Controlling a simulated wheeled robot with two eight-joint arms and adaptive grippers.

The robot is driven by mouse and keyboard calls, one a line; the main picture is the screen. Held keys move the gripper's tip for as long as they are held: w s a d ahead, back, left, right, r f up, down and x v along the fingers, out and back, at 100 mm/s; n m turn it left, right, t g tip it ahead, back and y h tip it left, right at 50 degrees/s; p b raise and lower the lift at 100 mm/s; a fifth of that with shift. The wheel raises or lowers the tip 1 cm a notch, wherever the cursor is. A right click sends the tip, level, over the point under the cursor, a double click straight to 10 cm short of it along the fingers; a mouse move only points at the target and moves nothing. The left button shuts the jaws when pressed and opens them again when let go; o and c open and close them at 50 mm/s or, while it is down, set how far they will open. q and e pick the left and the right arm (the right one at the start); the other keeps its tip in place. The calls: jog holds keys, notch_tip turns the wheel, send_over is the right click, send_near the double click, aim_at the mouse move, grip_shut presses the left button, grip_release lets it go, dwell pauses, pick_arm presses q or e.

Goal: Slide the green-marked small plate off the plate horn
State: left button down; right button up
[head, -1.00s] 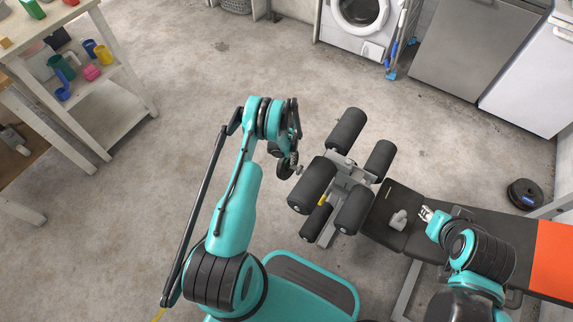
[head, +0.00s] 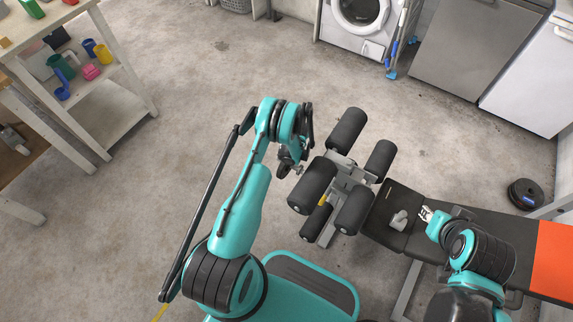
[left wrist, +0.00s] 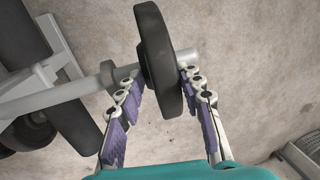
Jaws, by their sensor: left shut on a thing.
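The small plate (left wrist: 157,57) is a black disc seen nearly edge-on in the left wrist view; no green mark shows on it. It sits around the grey plate horn (left wrist: 100,80), whose blunt end shows just past the plate. My left gripper (left wrist: 157,82) is shut on the plate, one finger against each face. In the head view my left gripper (head: 291,160) is largely hidden by its own wrist, left of the padded rollers. My right gripper (head: 426,213) is over the bench beside a small grey piece (head: 399,219); its fingers are too small to judge.
Black padded rollers (head: 353,210) on a grey frame stand close to the right of my left gripper. The dark bench (head: 388,232) extends right. A black disc (head: 524,194) lies on the floor at far right. Open concrete floor lies left and behind.

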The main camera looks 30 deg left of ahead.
pick_arm(q)
jog(key=shift+a+r, duration=0.2)
jog(key=shift+r, duration=0.1)
jog(key=shift+a, duration=0.15)
jog(key=shift+w+a, duration=0.2)
jog(key=shift+a, duration=2.2)
jog(key=shift+a+h, duration=0.1)
jog(key=shift+h, duration=0.2)
jog(key=shift+a+r+h, duration=0.1)
jog(key=shift+a+h, duration=0.15)
jog(key=shift+h, duration=0.15)
jog(key=shift+r, duration=0.1)
jog(key=shift+r+h, duration=0.15)
jog(key=shift+h, duration=0.15)
jog(key=shift+a, duration=0.25)
